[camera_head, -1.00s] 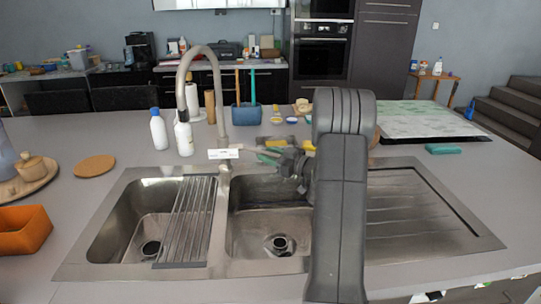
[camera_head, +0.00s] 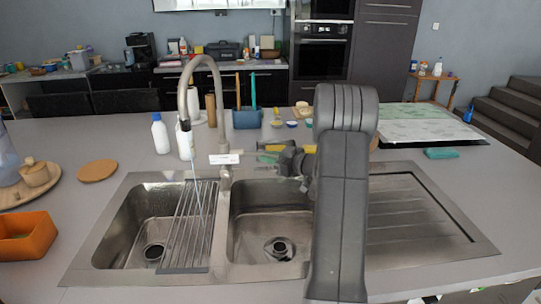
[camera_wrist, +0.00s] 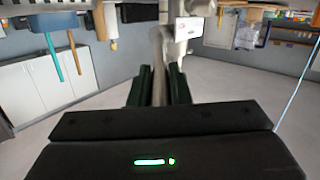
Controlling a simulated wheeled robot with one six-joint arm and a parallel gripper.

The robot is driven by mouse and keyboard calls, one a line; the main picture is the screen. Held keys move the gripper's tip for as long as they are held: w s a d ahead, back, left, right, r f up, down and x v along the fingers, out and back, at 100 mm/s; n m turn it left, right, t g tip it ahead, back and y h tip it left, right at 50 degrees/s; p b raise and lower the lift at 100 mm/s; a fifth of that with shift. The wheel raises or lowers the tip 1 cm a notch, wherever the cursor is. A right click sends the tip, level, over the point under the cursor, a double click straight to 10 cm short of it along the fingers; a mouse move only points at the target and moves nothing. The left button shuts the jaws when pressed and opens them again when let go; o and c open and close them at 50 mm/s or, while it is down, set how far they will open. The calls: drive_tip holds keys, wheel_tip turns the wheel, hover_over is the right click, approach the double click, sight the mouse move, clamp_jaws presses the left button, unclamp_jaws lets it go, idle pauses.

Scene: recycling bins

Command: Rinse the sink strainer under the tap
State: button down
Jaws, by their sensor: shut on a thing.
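The tap (camera_head: 219,95) arches up behind the sink, its spout hanging over the left basin. A thin stream of water (camera_head: 197,190) runs from the spout onto the rack across that basin; it also shows as a pale blue line in the wrist view (camera_wrist: 299,82). My gripper (camera_head: 279,160) is beside the tap base, shut on the tap lever, which shows as a bar between the fingers in the wrist view (camera_wrist: 158,84). A round metal piece (camera_head: 279,248) sits at the right basin's drain; I cannot tell whether it is the loose strainer.
A slatted rack (camera_head: 188,228) lies across the left basin (camera_head: 125,225). The drainboard (camera_head: 415,215) is bare. White bottles (camera_head: 160,134) stand behind the sink at left. An orange container (camera_head: 28,236) and a round wooden board (camera_head: 97,171) are at far left. My arm hides part of the right basin.

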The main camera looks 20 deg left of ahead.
idle(0.3)
drive_tip(key=c, duration=1.4)
unclamp_jaws()
drive_tip(key=shift+o, duration=0.2)
drive_tip(key=shift+d, duration=0.1)
drive_tip(key=b+v, duration=0.1)
drive_tip(key=v, duration=1.2)
drive_tip(key=shift+d+b, duration=0.3)
drive_tip(key=shift+s+r, duration=0.15)
